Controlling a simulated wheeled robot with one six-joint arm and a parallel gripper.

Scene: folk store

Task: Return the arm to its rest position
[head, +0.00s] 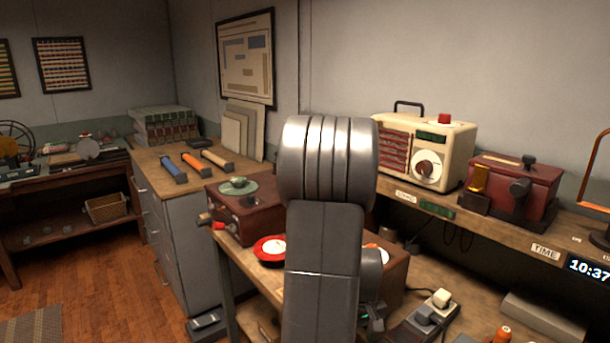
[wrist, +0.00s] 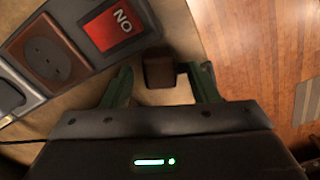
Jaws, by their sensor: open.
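My arm (head: 322,240) rises through the middle of the head view as a grey metal link with a round ribbed joint on top. It hides part of the workbench behind it. In the wrist view my gripper (wrist: 164,74) is open, with its two dark green fingers spread apart. A small dark brown block (wrist: 158,73) shows in the gap between the fingers. I cannot tell how far below them it lies. No hold on it shows.
A power strip (wrist: 65,50) with a brown socket and red switch (wrist: 113,25) lies left of the fingers. A red-brown case (head: 243,212), red dish (head: 269,249) and white plug (head: 441,298) are on the bench. A cream radio (head: 424,150) stands on the shelf. Wooden floor (head: 90,275) is open at left.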

